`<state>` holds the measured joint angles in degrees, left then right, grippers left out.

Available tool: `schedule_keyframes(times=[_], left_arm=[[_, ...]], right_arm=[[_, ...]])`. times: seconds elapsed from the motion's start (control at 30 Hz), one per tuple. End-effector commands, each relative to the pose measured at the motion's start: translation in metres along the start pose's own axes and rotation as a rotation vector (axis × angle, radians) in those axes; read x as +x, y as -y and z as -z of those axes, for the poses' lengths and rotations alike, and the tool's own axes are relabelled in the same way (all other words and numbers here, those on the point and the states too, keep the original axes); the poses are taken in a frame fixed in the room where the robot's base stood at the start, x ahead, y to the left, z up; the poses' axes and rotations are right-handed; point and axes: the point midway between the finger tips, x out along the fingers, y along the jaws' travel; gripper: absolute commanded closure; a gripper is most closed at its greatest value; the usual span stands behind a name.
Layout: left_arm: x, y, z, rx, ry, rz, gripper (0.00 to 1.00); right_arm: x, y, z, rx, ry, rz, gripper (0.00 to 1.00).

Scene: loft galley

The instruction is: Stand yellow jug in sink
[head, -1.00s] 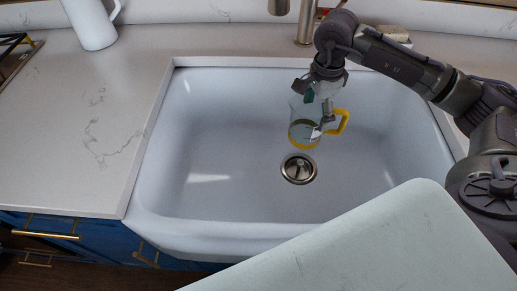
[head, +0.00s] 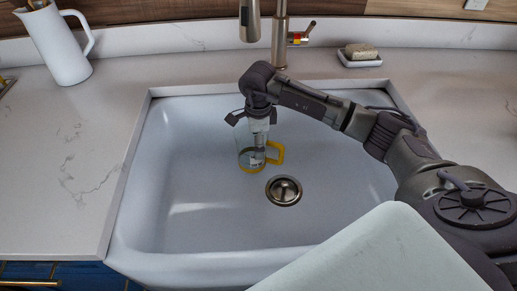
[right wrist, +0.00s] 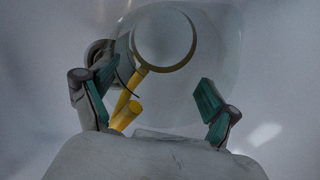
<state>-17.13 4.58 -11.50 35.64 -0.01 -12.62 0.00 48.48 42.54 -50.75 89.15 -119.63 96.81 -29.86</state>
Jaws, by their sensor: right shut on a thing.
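The yellow jug (head: 243,160) is a clear vessel with a yellow handle and a yellow ring at its base. It is upright inside the white sink (head: 190,215), left of and behind the drain. My right gripper (head: 257,140) reaches down on it from above and is shut on it. In the right wrist view the jug (right wrist: 178,66) lies between the two green-padded fingers (right wrist: 156,92), with the handle near the left finger. Whether its base touches the sink floor I cannot tell. My left gripper is not in view.
A tap (head: 279,30) stands behind the sink, its spray head hanging above the back rim. A white pitcher (head: 58,48) stands on the counter at back left. A soap dish with a bar (head: 360,54) is at back right. The sink is otherwise empty around the drain (head: 284,190).

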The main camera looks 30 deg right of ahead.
Motion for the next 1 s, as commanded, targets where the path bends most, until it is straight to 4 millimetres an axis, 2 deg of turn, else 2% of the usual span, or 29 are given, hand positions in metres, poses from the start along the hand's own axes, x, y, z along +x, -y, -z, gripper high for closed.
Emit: schedule_keyframes(times=[0.23, 0.63, 0.67, 0.7, 1.0], left_arm=[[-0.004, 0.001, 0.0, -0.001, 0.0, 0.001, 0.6], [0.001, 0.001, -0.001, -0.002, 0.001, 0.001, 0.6], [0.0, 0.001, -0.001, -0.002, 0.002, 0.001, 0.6], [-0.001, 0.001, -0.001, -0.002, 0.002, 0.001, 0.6], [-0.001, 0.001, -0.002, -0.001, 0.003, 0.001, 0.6]], right_arm=[[0.034, -0.001, 0.001, 0.001, -0.002, -0.003, 0.5], [0.042, -0.001, 0.001, -0.001, -0.002, -0.001, 0.5], [0.04, -0.001, 0.001, 0.0, -0.002, -0.001, 0.07], [0.04, -0.001, 0.001, 0.0, -0.002, -0.001, 0.01], [0.04, -0.001, 0.001, -0.001, -0.002, -0.001, 0.0]])
